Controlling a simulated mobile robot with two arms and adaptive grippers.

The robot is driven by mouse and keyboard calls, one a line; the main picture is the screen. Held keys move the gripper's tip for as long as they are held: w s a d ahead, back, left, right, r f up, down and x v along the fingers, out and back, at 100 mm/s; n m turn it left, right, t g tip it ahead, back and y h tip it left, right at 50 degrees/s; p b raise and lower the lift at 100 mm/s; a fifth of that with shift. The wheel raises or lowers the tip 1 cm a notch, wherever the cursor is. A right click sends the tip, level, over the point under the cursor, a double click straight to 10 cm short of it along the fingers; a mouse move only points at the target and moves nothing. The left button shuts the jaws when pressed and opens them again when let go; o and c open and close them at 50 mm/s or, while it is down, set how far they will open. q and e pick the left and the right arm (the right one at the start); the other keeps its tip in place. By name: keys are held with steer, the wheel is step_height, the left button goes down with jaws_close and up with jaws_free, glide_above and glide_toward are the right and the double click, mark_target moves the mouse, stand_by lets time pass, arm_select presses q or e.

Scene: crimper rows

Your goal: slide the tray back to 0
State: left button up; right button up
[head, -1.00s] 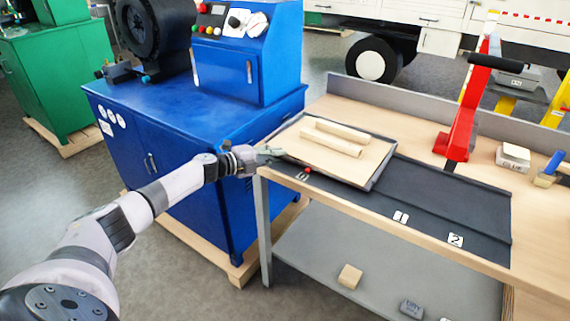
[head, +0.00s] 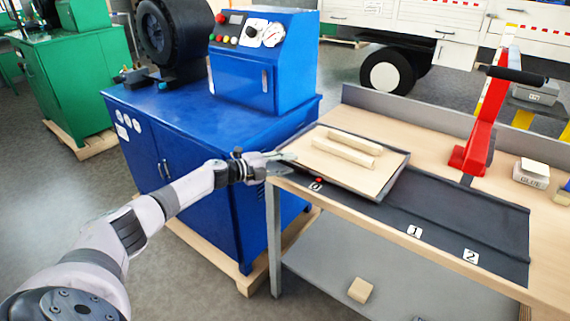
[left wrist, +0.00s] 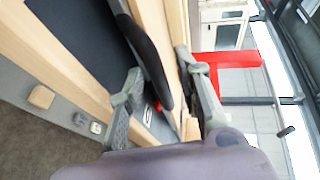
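The tray (head: 399,178) is a shallow dark-rimmed tray with a light wooden floor, carrying two pale wooden bars (head: 346,147). It lies at the left end of the dark track (head: 445,217), beside the label 0 (head: 316,187) and a small red marker (head: 319,180). Labels 1 (head: 414,231) and 2 (head: 470,256) are further right on bare track. My left gripper (head: 286,159) is at the tray's left corner. In the left wrist view its fingers (left wrist: 158,70) stand apart, with a dark curved edge between them; whether they touch it is unclear. My right gripper is not in view.
A blue machine (head: 215,135) stands close behind and left of my left arm. A red lever press (head: 482,140) and a glue box (head: 531,172) stand right of the track. A wooden block (head: 360,290) lies on the lower shelf.

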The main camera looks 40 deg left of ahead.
arm_select(q)
steer(key=v, duration=1.2)
stand_by(0.5)
